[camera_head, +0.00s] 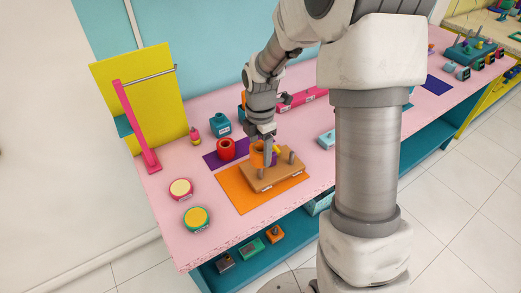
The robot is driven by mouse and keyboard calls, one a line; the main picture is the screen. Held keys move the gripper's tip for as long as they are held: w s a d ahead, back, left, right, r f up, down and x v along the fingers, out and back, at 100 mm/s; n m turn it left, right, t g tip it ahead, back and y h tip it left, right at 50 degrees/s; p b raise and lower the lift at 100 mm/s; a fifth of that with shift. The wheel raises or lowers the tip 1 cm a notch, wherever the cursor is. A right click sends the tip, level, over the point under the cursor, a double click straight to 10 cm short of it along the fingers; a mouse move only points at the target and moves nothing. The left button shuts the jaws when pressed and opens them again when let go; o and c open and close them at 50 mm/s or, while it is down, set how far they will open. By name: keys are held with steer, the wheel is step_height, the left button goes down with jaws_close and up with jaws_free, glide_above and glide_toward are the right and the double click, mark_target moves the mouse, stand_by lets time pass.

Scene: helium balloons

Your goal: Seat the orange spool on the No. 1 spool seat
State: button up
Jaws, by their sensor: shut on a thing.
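The orange spool (257,158) is in my gripper (267,157), over the back left part of a wooden board (281,180). My gripper points down and is shut on the spool; its fingers partly hide it. Whether the spool touches the board or a peg I cannot tell. Grey pegs stand on the board, one at front left (261,173) and one at the right (291,157). A small purple piece (274,159) shows just right of the fingers. The board's labels are too small to read, so I cannot tell which seat is No. 1.
The board lies on an orange mat (236,195) on the pink table (163,211). A red spool (226,149) stands on a purple mat (211,160) to the left. Two round tins sit at left.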

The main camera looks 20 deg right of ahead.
mark_target(260, 177)
steer(key=shift+f+b, duration=2.5)
steer(key=shift+f, duration=1.3)
steer(key=o, duration=1.5)
step_height(260, 177, up, 18)
steer(key=shift+f+p, duration=0.25)
steer(key=shift+p, duration=0.7)
steer(key=s+r+m+t, duration=0.2)
steer(key=s+m, duration=0.4)
steer(key=m, duration=0.1)
steer(key=s+r+m+t, duration=0.1)
steer(key=s+r+m, duration=0.1)
steer(key=s+m, duration=0.5)
steer(key=s+r+m+t, duration=0.2)
steer(key=s+r+m, duration=0.1)
steer(key=s+m, duration=0.4)
steer(key=shift+s+m+t, duration=0.25)
steer(key=shift+m+t, duration=0.05)
